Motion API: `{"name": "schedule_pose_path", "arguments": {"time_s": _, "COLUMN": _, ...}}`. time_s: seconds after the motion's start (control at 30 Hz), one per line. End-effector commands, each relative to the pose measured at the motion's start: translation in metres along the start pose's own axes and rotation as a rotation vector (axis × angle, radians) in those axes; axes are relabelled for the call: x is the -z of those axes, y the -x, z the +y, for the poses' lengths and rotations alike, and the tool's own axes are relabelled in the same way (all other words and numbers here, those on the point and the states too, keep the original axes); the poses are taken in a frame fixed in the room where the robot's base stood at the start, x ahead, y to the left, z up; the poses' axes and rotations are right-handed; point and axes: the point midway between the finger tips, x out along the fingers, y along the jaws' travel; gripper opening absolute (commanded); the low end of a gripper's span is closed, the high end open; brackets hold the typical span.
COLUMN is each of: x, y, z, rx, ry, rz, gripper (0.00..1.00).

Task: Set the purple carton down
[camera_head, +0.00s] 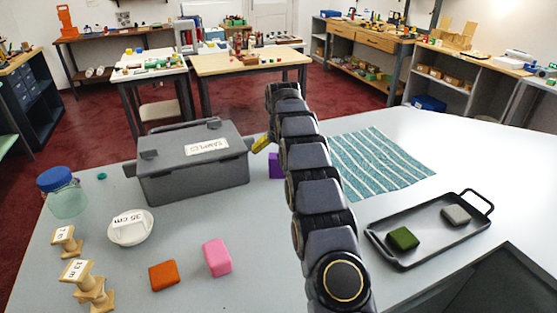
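The purple carton (276,166) shows only as a narrow strip between the grey lidded box and my arm. My arm hides the rest of it, so I cannot tell whether it rests on the counter or is held. My arm reaches away from the camera up the middle of the counter. My gripper is hidden behind the arm links, so its fingers and their relation to the carton do not show.
A grey labelled box (192,178) stands left of the carton, with a small yellow piece (262,142) by its right end. A striped teal cloth (380,162) lies right of my arm. A black tray (424,238) holds green and grey blocks. Orange (163,275) and pink (217,257) blocks lie in front.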

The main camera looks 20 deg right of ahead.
Motion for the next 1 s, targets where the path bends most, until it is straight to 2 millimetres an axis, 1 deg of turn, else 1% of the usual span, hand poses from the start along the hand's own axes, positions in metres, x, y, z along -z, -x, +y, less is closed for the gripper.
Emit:
{"name": "schedule_pose_path", "arguments": {"time_s": 0.03, "x": 0.001, "y": 0.013, "z": -0.001, "rx": 0.0, "ry": 0.001, "rz": 0.002, "gripper": 0.97}}
{"name": "schedule_pose_path", "arguments": {"time_s": 0.13, "x": 0.0, "y": 0.036, "z": -0.001, "rx": 0.001, "ry": 0.001, "rz": 0.001, "gripper": 0.97}}
{"name": "schedule_pose_path", "arguments": {"time_s": 0.2, "x": 0.001, "y": 0.05, "z": 0.0, "rx": 0.001, "ry": 0.0, "rz": 0.002, "gripper": 0.97}}
{"name": "schedule_pose_path", "arguments": {"time_s": 0.3, "x": 0.0, "y": 0.062, "z": 0.0, "rx": 0.0, "ry": 0.0, "rz": 0.001, "gripper": 0.97}}
{"name": "schedule_pose_path", "arguments": {"time_s": 0.4, "x": 0.0, "y": 0.069, "z": 0.0, "rx": 0.0, "ry": 0.0, "rz": -0.002, "gripper": 0.97}}
{"name": "schedule_pose_path", "arguments": {"time_s": 0.57, "x": -0.001, "y": 0.07, "z": 0.0, "rx": 0.0, "ry": 0.0, "rz": -0.004, "gripper": 0.97}}
{"name": "schedule_pose_path", "arguments": {"time_s": 0.67, "x": -0.005, "y": 0.077, "z": -0.002, "rx": 0.001, "ry": 0.008, "rz": -0.009, "gripper": 0.97}}
{"name": "schedule_pose_path", "arguments": {"time_s": 0.77, "x": -0.022, "y": 0.093, "z": -0.008, "rx": 0.004, "ry": 0.03, "rz": -0.038, "gripper": 0.97}}
{"name": "schedule_pose_path", "arguments": {"time_s": 0.87, "x": -0.052, "y": 0.121, "z": -0.015, "rx": 0.008, "ry": 0.065, "rz": -0.078, "gripper": 0.97}}
{"name": "schedule_pose_path", "arguments": {"time_s": 0.9, "x": -0.068, "y": 0.132, "z": -0.018, "rx": 0.01, "ry": 0.083, "rz": -0.101, "gripper": 0.97}}
{"name": "schedule_pose_path", "arguments": {"time_s": 0.97, "x": -0.094, "y": 0.148, "z": -0.02, "rx": 0.012, "ry": 0.107, "rz": -0.133, "gripper": 0.97}}
{"name": "schedule_pose_path", "arguments": {"time_s": 1.0, "x": -0.112, "y": 0.158, "z": -0.021, "rx": 0.014, "ry": 0.124, "rz": -0.156, "gripper": 0.97}}
